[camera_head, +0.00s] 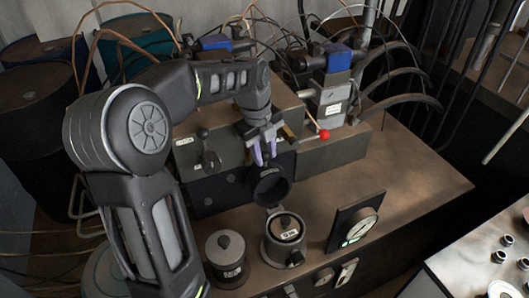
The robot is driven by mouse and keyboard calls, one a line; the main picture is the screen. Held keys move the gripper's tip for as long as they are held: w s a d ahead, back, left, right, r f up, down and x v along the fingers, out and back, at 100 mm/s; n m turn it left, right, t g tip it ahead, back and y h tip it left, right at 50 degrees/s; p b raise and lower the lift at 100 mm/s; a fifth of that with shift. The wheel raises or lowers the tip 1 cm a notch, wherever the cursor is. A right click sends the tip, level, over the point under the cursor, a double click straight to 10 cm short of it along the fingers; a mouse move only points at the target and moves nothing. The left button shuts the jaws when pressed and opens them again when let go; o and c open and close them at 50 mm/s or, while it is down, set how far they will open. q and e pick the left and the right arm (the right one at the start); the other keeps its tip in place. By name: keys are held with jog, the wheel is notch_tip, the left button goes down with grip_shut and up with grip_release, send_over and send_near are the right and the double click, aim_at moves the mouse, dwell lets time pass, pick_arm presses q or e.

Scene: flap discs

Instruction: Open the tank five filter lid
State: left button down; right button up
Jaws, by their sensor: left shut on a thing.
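A round filter pot (285,243) stands on the brown bench top, with a black knobbed piece and a pale label inside its rim. A dark round lid (271,187) stands raised on edge behind the pot, its dark hollow side facing forward. My left gripper (265,160) points down at the top edge of this lid, its two purple fingers shut on it. The fingertips partly cover the lid's top edge. The labels are too small to read, so I cannot confirm the tank number. My right gripper is not in view.
A lidded grey pot (225,258) stands left of the filter pot. A red-knobbed lever (323,134), blue-topped valves and hoses are behind. The bench top (420,185) at right is clear.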

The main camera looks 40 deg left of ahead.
pick_arm(q)
jog(key=shift+s+d+b, duration=0.1)
jog(key=shift+d+b, duration=0.2)
jog(key=shift+b, duration=0.25)
jog(key=shift+t+y, duration=0.3)
jog(key=shift+y, duration=0.2)
jog(key=d, duration=0.1)
jog(key=s+d+b, duration=0.1)
jog(key=d, duration=0.1)
jog(key=s+d+r, duration=0.1)
jog(key=shift+s+d+r+b, duration=0.1)
jog(key=shift+s+d+b, duration=0.15)
jog(key=shift+b, duration=0.1)
jog(key=c, duration=1.1)
grip_release()
jog(key=shift+r, duration=0.1)
jog(key=v, duration=0.7)
jog(key=shift+r, duration=0.35)
